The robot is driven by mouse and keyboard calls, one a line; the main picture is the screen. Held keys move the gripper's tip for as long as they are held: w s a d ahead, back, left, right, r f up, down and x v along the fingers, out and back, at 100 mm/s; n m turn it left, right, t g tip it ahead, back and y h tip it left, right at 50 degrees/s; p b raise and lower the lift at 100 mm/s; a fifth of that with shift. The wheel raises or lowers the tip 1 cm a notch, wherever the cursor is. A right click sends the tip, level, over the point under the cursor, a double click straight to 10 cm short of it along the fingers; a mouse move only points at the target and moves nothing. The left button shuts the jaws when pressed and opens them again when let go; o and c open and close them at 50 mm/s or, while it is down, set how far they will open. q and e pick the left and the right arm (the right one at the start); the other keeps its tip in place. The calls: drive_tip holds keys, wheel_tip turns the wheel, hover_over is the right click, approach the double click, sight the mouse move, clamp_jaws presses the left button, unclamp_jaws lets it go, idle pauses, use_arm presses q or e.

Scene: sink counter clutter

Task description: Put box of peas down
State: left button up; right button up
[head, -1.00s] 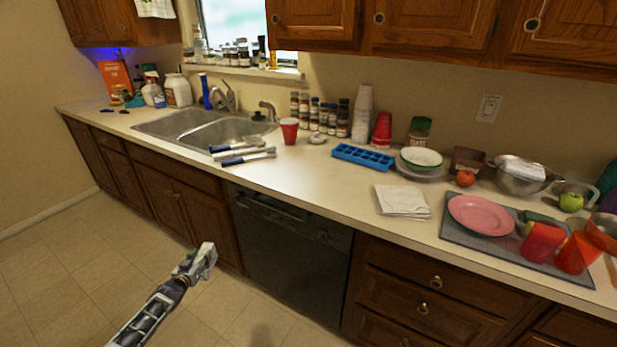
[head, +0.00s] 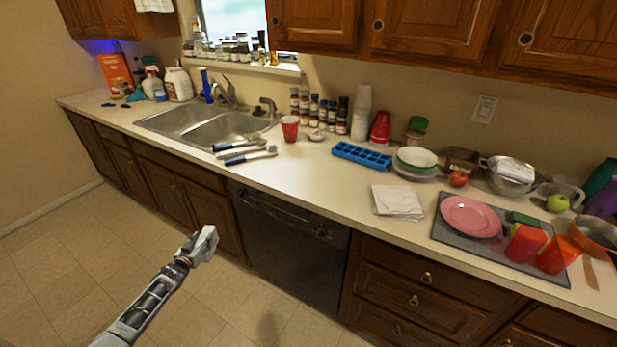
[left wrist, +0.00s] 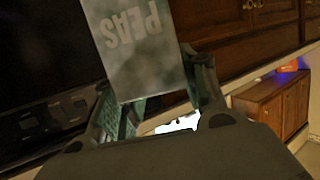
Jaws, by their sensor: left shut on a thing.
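My left gripper (head: 203,243) is out in front of the lower cabinets, over the floor and below the counter's front edge. In the left wrist view its two fingers (left wrist: 165,105) are closed on the box of peas (left wrist: 140,50), a grey-green box with the word PEAS upside down. The box's upper part runs out of that picture. In the head view the held box is a small pale shape at the gripper's tip, hard to tell from the fingers. My right gripper is in neither view.
The counter (head: 310,180) has a bare strip along its front. A white napkin (head: 398,201), a grey mat (head: 455,240) with a pink plate (head: 470,216), a blue ice tray (head: 361,156) and brushes (head: 245,153) lie on it. The sink (head: 225,130) is at the left.

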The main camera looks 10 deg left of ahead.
use_arm(q)
drive_tip(key=shift+r+p, duration=0.6)
drive_tip(key=shift+r, duration=0.3)
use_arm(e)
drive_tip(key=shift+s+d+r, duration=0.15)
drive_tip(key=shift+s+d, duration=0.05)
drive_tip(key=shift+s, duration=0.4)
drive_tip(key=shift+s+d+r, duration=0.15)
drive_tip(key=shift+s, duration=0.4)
use_arm(q)
drive_tip(key=shift+w+f, duration=0.1)
